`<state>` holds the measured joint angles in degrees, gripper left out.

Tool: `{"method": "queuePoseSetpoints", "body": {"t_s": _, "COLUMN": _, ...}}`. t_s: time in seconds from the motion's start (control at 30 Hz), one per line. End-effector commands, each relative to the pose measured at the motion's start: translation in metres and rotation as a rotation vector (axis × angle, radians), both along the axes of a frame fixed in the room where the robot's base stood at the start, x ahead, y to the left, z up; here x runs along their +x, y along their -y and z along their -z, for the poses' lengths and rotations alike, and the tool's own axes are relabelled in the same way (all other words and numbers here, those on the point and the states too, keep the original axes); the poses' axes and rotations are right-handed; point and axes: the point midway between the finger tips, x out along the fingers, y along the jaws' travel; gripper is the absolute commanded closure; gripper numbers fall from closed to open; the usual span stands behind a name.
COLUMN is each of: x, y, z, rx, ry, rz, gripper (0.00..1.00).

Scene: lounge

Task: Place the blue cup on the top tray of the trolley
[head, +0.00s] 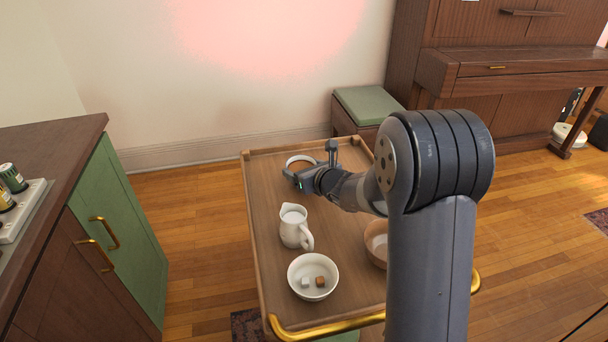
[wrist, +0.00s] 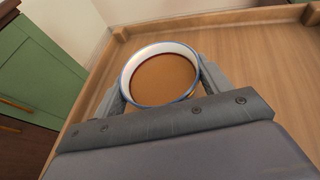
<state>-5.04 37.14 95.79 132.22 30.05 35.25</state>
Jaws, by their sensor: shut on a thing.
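The cup (wrist: 160,76) sits between my gripper's fingers in the wrist view. It has a white inside, a blue-edged rim and brown liquid in it, and looks upright. In the head view the cup (head: 299,160) shows only in part beyond my gripper (head: 309,172). My gripper is shut on the cup, over the far end of the top tray of the wooden trolley (head: 264,215). The tray also shows in the wrist view (wrist: 260,60). I cannot tell whether the cup's base touches the tray.
A white jug (head: 294,228), a white bowl (head: 313,264) with small cubes and a pinkish bowl (head: 376,240), partly hidden by my arm, stand nearer on the tray. A green cabinet (head: 120,235) is left. A piano (head: 520,70) and a green-topped stool (head: 368,104) stand behind.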

Motion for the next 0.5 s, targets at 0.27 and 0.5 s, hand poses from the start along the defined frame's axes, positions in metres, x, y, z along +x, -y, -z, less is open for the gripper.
{"method": "queuePoseSetpoints", "body": {"t_s": 0.27, "x": 0.0, "y": 0.0, "z": 0.0043, "rx": 0.0, "ry": 0.001, "rz": 0.0, "gripper": 0.55}}
{"method": "queuePoseSetpoints", "body": {"t_s": 0.5, "x": 0.0001, "y": 0.0, "z": 0.0085, "rx": 0.001, "ry": 0.002, "rz": 0.0, "gripper": 0.55}}
